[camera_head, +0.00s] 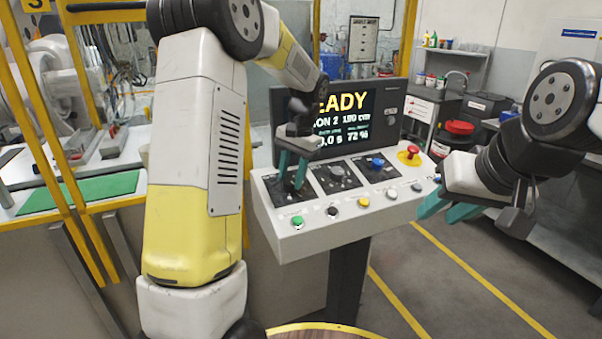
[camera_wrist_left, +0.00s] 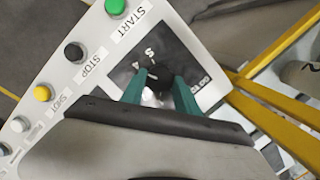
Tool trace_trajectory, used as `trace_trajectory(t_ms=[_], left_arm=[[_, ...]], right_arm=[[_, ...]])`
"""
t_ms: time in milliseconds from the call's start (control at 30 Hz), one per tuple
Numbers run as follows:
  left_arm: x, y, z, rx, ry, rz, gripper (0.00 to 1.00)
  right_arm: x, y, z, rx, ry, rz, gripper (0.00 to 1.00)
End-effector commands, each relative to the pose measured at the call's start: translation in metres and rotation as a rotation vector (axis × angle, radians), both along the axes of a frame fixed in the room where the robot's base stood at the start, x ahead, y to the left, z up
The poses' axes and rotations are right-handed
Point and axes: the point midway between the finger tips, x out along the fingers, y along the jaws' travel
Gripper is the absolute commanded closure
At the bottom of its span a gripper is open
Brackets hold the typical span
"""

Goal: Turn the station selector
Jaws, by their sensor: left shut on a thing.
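The control panel (camera_head: 345,222) is a light console with a row of buttons along its front and black dial plates above. My left gripper (camera_head: 293,187) reaches down onto the leftmost dial plate, its teal fingers around a dark knob, the station selector. In the left wrist view my left gripper (camera_wrist_left: 160,92) is shut on the dark selector knob (camera_wrist_left: 157,74), which is partly hidden between the fingers. White marks show on the black plate around it. My right gripper (camera_head: 445,208) is at the right of the panel, apart from it; its teal fingers are spread with nothing seen between them.
The screen (camera_head: 345,118) behind the panel reads "READY" in part; my left arm hides some of it. A green button (camera_head: 297,221), a blue button (camera_head: 377,163) and a red emergency button (camera_head: 412,150) are on the panel. Yellow frame posts (camera_head: 50,150) stand at left.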

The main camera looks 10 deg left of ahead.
Motion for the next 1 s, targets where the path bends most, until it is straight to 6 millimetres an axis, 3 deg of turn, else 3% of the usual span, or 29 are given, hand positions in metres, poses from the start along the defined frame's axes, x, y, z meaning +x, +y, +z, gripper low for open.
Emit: trace_trajectory(t_ms=[600, 1000], left_arm=[[-0.0013, -0.0042, -0.0004, 0.118, 0.078, -0.532, 1.0], [-0.0019, -0.0049, -0.0006, 0.156, 0.103, -0.706, 1.0]], right_arm=[[0.0, 0.0, 0.0, 0.0, 0.0, 0.0, 0.64], [0.0, 0.0, 0.0, 0.0, 0.0, 0.0, 0.64]])
